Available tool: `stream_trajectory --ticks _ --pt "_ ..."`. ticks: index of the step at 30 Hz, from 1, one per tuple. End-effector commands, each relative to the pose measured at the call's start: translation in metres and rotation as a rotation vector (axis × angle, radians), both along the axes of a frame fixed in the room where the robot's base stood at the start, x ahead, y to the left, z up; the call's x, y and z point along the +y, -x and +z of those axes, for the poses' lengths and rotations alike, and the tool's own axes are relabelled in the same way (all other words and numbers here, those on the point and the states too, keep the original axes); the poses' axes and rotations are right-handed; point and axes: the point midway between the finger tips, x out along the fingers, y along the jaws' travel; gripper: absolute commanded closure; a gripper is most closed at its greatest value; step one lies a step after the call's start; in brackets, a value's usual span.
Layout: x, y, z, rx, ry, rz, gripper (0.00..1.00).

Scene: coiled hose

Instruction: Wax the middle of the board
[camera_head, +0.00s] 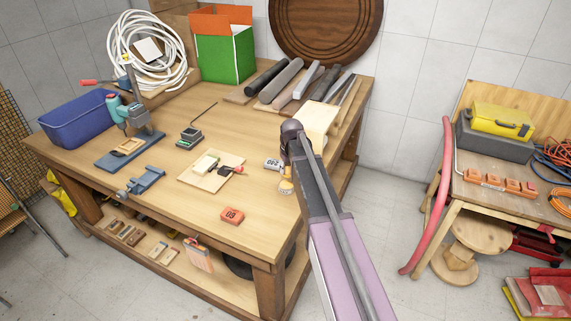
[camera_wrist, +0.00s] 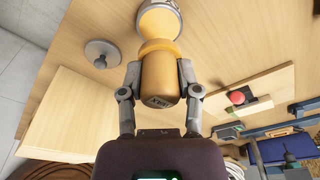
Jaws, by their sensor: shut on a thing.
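My gripper (camera_wrist: 160,82) is shut on an orange-tan wooden handle (camera_wrist: 160,70) with small dark lettering on its end. The handle widens to a round pale head with a grey rim, cut off at the top of the wrist view. In the head view, the held tool (camera_head: 286,187) shows partly below my gripper, over the right side of the workbench. A bare pale board (camera_head: 317,117) lies on the bench's far right; it shows at left in the wrist view (camera_wrist: 70,112). Whether the tool's head touches anything is not clear.
A second thin board (camera_head: 195,181) carries a pale block and a red-knobbed tool. A small grey knobbed disc (camera_wrist: 102,53) lies near the bare board.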

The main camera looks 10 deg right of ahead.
Motion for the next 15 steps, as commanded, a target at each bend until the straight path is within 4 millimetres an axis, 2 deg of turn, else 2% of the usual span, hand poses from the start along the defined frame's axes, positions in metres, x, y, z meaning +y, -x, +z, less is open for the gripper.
stream_trajectory --ticks 4,15 --pt "0.0021 -0.0104 0.0033 0.000 0.000 0.000 0.94" --pt "0.0032 -0.0117 0.0034 0.000 0.000 0.001 0.94"
